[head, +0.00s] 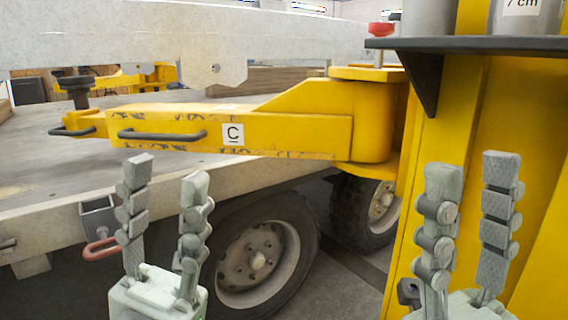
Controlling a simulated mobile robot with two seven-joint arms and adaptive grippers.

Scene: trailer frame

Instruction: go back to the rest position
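My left gripper (166,180) is at the lower left, pointing up, with its two grey fingers spread apart and nothing between them. The trailer's grey frame edge and a wheel are behind it. My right gripper (473,174) is at the lower right, also pointing up, fingers apart and empty. It is in front of the yellow post (478,120). Whether either gripper touches anything cannot be told, but both look clear of the things behind them. The arms below the grippers are cut off by the lower picture edge.
A yellow lift arm (290,131) marked C, with black handles, reaches left from the post above the trailer bed (40,165). A dark shelf (480,45) juts out at upper right. Two wheels (255,260) stand below the bed. A reddish hook (101,249) hangs at its edge.

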